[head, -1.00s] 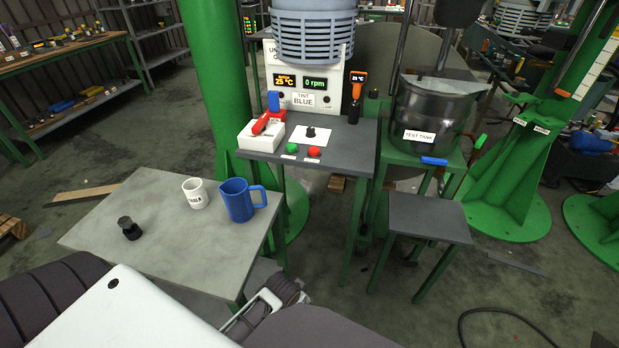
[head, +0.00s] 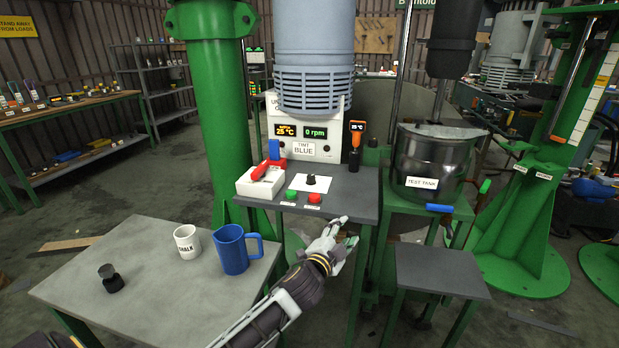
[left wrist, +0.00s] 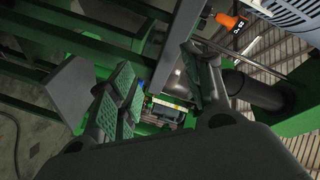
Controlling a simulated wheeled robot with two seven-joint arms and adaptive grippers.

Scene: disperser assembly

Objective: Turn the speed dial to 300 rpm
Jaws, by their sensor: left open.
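The speed dial (head: 311,180) is a small black knob on a white plate on the grey console table (head: 350,193). The display (head: 316,132) behind it reads 0 rpm. A green button (head: 291,194) and a red button (head: 314,198) sit in front of the dial. My left gripper (head: 350,229) is open and empty near the table's front edge, to the lower right of the dial and apart from it. In the left wrist view its green-padded fingers (left wrist: 158,88) are spread; the dial is not seen there. My right gripper is not in view.
An orange-and-black thermometer (head: 356,140) is behind right. A steel test tank (head: 434,160) stands right. The near table (head: 150,275) holds a blue jug (head: 230,250), a white mug (head: 186,241) and a black knob-like piece (head: 110,278).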

